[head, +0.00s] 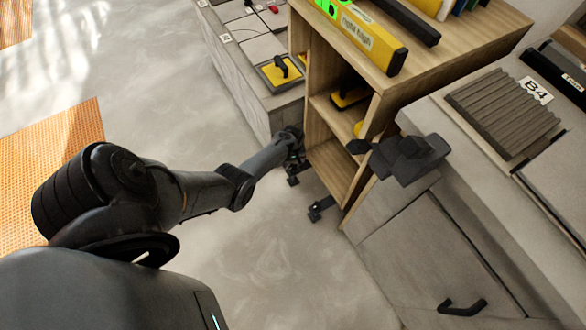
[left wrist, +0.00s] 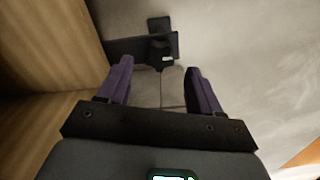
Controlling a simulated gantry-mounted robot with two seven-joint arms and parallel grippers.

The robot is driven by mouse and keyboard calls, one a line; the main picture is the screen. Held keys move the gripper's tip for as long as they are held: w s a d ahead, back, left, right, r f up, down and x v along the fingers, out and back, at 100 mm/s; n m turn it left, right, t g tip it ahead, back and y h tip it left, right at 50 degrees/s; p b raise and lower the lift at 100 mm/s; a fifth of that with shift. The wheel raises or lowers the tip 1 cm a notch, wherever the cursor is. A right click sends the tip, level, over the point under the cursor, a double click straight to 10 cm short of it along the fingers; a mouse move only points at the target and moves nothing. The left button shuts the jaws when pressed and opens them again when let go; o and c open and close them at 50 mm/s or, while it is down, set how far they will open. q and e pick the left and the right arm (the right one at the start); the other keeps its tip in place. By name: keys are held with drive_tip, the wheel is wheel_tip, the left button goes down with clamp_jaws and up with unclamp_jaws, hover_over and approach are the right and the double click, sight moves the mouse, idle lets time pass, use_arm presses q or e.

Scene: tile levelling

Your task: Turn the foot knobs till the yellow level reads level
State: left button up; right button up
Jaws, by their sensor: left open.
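The yellow level (head: 375,45) lies on top of the wooden shelf unit (head: 440,62); a bright green patch shows at its far end, cut by the frame edge, and I cannot read it. Black feet show under the unit: one (head: 320,209) at the near corner, another (head: 293,181) by my left gripper. My left gripper (head: 295,155) is low beside the unit's left side. In the left wrist view its purple-padded fingers (left wrist: 156,72) are open, with a black foot (left wrist: 162,48) ahead between them. I cannot tell whether they touch it.
Counters stand on both sides, the right one (head: 500,165) holding grey ribbed tiles. Trowels sit on the shelf and left counter. Open floor (head: 260,255) lies in front.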

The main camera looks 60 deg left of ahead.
sight(293, 167)
use_arm(q)
drive_tip(key=shift+f+b, duration=1.65)
drive_tip(key=shift+f, duration=0.75)
use_arm(e)
drive_tip(key=shift+a+f, duration=0.15)
drive_tip(key=shift+f, duration=2.05)
use_arm(q)
drive_tip(key=shift+a, duration=0.1)
drive_tip(key=c, duration=1.1)
drive_tip(key=shift+o, duration=0.2)
